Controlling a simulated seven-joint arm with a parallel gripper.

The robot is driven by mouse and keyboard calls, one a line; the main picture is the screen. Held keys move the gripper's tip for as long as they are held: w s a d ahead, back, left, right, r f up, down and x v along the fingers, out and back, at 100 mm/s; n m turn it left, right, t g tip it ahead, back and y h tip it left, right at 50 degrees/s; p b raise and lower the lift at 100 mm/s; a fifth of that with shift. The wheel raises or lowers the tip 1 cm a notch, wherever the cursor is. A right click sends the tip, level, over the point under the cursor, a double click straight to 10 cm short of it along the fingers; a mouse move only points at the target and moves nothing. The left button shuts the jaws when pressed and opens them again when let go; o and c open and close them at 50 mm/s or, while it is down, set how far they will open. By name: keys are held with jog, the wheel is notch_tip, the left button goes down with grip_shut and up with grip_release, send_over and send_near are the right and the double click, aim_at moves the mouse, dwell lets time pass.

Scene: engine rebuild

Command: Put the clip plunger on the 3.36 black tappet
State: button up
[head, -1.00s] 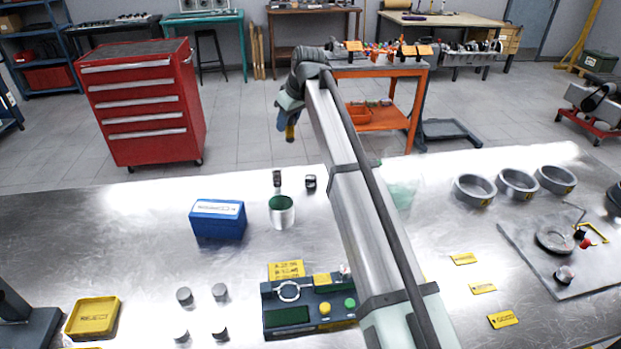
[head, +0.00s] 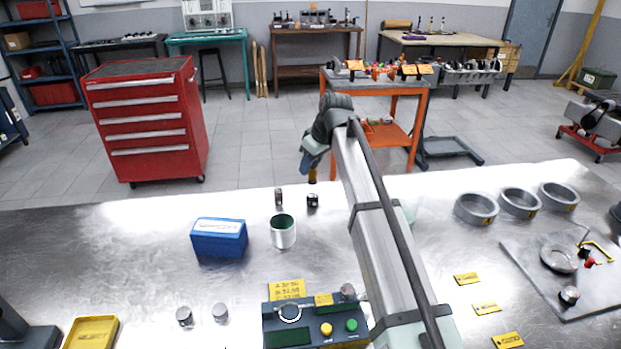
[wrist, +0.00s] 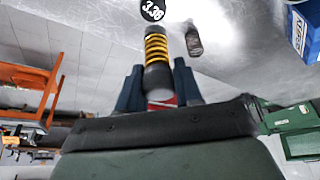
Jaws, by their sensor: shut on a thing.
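My gripper (head: 312,162) is at the far side of the bench, in the air. In the wrist view its two blue fingers (wrist: 159,70) are shut around the clip plunger (wrist: 156,48).
A grey cylinder (head: 278,197) stands left of the tappet; it shows in the wrist view (wrist: 193,40) too. A cup with green inside (head: 283,232) and a blue box (head: 218,238) stand nearer. Grey rings (head: 477,208) stand to the right. The bench's far edge is close behind.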

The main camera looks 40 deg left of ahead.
aim_at(311, 177)
jog(key=shift+f, duration=2.2)
jog(key=shift+f, duration=0.15)
jog(key=o, duration=1)
jog(key=shift+o, duration=0.2)
jog(key=v, duration=1.2)
